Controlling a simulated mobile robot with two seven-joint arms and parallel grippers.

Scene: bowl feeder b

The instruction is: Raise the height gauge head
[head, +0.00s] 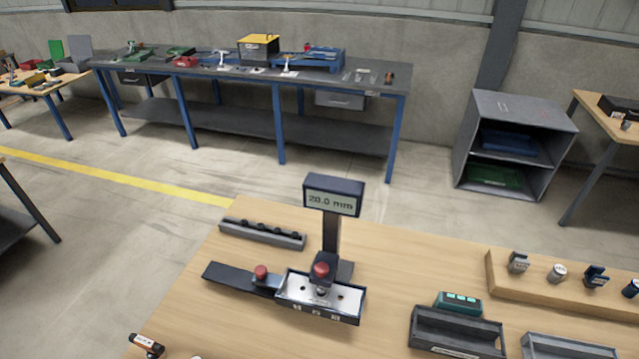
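The height gauge stands on the wooden table in the head view. Its dark display (333,196) reads "20.0 mm" at the top of a dark column (331,234). A dark head with a red knob (321,270) sits low on the column, over a silver plate (345,301) with holes. I cannot tell whether the head touches the plate. A second red knob (261,272) is on a dark slide (228,277) to the left of the plate. Neither of my grippers is in view.
An orange-and-black tool (147,345) lies front left.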

